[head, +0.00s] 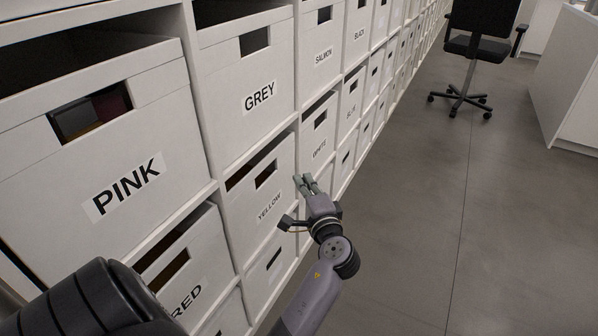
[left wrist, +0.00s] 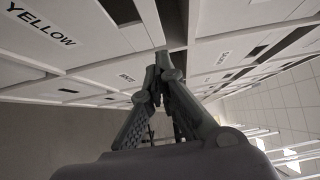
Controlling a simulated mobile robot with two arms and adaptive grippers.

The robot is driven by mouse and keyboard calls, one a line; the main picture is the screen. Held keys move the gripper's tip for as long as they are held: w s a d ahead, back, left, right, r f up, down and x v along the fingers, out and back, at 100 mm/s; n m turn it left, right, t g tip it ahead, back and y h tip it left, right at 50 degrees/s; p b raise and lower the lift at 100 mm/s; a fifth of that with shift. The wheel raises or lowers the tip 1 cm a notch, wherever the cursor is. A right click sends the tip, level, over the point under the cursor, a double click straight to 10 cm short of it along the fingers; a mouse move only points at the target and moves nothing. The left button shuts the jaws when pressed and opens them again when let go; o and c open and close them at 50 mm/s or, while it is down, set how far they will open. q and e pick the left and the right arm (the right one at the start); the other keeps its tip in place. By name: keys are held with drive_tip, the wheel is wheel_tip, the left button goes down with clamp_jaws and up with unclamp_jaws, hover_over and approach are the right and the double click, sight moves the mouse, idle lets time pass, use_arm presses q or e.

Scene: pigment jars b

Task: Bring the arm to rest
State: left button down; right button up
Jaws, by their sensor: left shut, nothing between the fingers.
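My left gripper (head: 306,184) is in front of the shelf wall, beside the YELLOW box and below the WHITE box in the head view. Its fingers are together and hold nothing. In the left wrist view the two fingers (left wrist: 161,66) meet at their tips. The arm comes up from the bottom of the head view, and the gripper points toward the shelf. I see no contact with any box. My right gripper is in neither view.
White labelled boxes fill the shelf: PINK (head: 60,160), GREY (head: 240,120), YELLOW (head: 250,215), WHITE (head: 310,160) and RED (head: 205,270). A black office chair (head: 470,45) and a white counter (head: 565,85) stand at the back right. The grey floor (head: 430,210) between is clear.

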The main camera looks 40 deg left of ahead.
use_arm(q)
drive_tip(key=shift+v, duration=0.85)
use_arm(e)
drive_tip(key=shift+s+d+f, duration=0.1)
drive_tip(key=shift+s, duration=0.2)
